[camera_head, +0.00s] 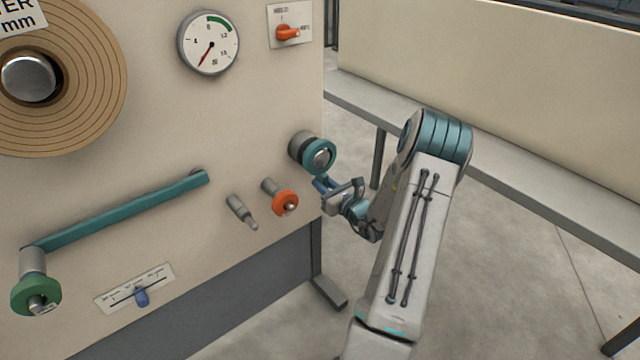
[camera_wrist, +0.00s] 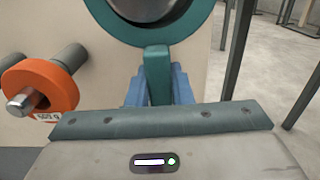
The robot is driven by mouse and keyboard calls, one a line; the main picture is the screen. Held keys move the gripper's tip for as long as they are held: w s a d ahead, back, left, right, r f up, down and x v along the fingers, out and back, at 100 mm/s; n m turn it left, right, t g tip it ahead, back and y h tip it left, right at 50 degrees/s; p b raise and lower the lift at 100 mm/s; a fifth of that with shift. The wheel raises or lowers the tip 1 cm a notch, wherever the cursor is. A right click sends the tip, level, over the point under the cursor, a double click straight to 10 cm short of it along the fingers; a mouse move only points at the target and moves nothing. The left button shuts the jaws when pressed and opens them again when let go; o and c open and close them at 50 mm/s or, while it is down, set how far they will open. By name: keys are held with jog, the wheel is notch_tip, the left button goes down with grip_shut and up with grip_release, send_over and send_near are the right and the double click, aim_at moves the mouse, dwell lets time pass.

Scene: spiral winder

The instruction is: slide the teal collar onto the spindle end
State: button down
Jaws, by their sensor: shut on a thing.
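The teal collar (camera_head: 331,149) is a ring with a short tab pointing down, at the right edge of the panel. The metal spindle end (camera_head: 320,159) shows inside the ring, and its grey body lies behind it. How far the collar sits along the spindle is not clear. In the wrist view the collar's tab (camera_wrist: 157,68) stands between the blue fingers of my gripper (camera_wrist: 158,90), which is shut on it. The ring's top is cut off there. In the head view my gripper (camera_head: 322,186) is just below the collar.
A teal arm with a green disc (camera_head: 37,296) is further left. A grey rail (camera_head: 500,164) runs behind my arm.

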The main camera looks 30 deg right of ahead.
jog(key=s+r+p, duration=0.1)
jog(key=s, duration=1)
jog(key=shift+d, duration=0.2)
dwell(0.6)
